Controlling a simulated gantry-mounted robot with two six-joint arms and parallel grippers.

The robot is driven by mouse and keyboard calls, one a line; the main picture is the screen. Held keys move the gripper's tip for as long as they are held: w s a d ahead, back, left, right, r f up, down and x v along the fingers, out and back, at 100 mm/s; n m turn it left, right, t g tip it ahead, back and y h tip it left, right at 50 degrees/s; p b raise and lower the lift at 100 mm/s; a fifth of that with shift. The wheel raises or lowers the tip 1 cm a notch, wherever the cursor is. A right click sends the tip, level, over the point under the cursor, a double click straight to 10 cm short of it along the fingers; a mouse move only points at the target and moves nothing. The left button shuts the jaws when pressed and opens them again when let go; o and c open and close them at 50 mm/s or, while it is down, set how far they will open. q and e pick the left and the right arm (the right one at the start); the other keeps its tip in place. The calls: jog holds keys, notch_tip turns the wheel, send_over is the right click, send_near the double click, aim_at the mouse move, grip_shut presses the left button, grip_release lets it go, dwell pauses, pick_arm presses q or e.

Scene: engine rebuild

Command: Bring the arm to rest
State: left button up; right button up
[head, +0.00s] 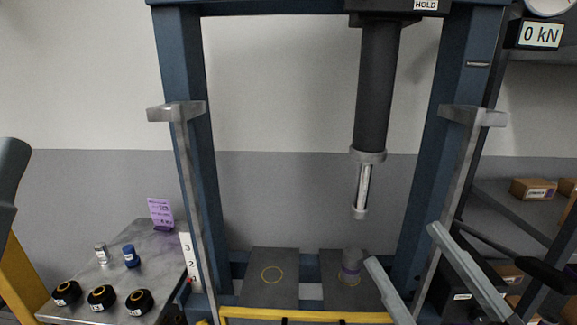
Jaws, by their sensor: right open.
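My right gripper (404,246) comes in at the lower right of the head view. Its two grey fingers are spread wide apart, with nothing seen between them. My left gripper is not in view.
A blue press frame (184,90) stands in the middle, its ram (374,90) hanging above the plates. The left plate (268,285) is bare with a yellow ring. A side table (150,250) holds black rings, small cylinders and a purple card. Shelves with boxes (533,188) stand right.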

pick_arm(q)
notch_tip(320, 180, up, 41)
jog(key=p, duration=3.9)
jog(key=shift+f, duration=0.2)
pick_arm(e)
jog(key=s+d+r+m+t+h, duration=0.1)
jog(key=r+m+h, duration=0.3)
jog(key=r, duration=2.2)
jog(key=s+d+r+m+t+h, duration=0.2)
jog(key=s+r+m+t+h, duration=0.1)
jog(key=r, duration=2.4)
jog(key=shift+s+m+t+h, duration=0.15)
jog(key=shift+m+t+h, duration=0.4)
jog(key=shift+m, duration=0.45)
